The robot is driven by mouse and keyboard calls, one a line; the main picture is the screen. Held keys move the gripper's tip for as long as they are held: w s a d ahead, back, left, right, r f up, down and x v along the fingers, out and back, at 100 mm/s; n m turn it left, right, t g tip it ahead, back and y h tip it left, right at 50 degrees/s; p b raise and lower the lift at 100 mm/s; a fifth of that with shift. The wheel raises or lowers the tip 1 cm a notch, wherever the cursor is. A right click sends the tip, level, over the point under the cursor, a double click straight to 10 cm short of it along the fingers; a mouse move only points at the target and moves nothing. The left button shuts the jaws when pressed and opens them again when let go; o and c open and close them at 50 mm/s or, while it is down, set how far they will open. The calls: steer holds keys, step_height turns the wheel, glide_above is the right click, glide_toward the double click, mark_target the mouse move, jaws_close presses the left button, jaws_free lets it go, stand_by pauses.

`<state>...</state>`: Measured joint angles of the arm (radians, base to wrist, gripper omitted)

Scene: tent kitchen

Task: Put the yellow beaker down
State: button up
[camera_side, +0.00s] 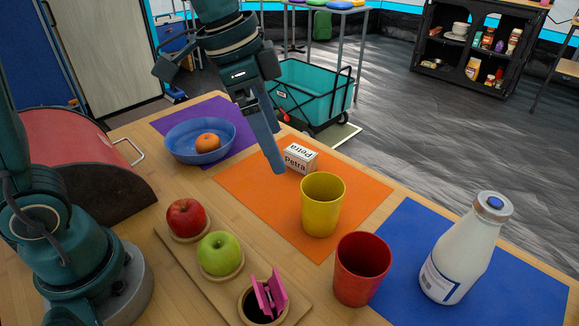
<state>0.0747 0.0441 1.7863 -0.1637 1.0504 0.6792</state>
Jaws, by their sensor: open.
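The yellow beaker (322,208) stands upright on the orange mat (250,207), near the mat's right side. Its open top faces up and it looks empty from this angle. My gripper (277,165) is above the orange mat, to the upper left of the beaker and apart from it. Its fingers point down and nothing shows between them. The fingers overlap in this view, so the gap is hard to see.
A small Petra box (299,158) sits behind the beaker. A red beaker (360,270) and a milk bottle (465,250) stand to its right, near the blue mat (410,225). A wooden board (180,262) with apples is in front. A blue bowl (178,150) holds an orange fruit.

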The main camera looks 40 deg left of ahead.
steer(key=s+a+f+n+t+y, duration=0.1)
steer(key=s+a+n, duration=0.1)
steer(key=s+n, duration=0.2)
steer(key=s+a+f+n+t, duration=0.1)
steer(key=s+a+n, duration=0.2)
steer(key=s, duration=0.5)
steer(key=shift+n+t+y, duration=0.4)
steer(key=shift+n, duration=0.1)
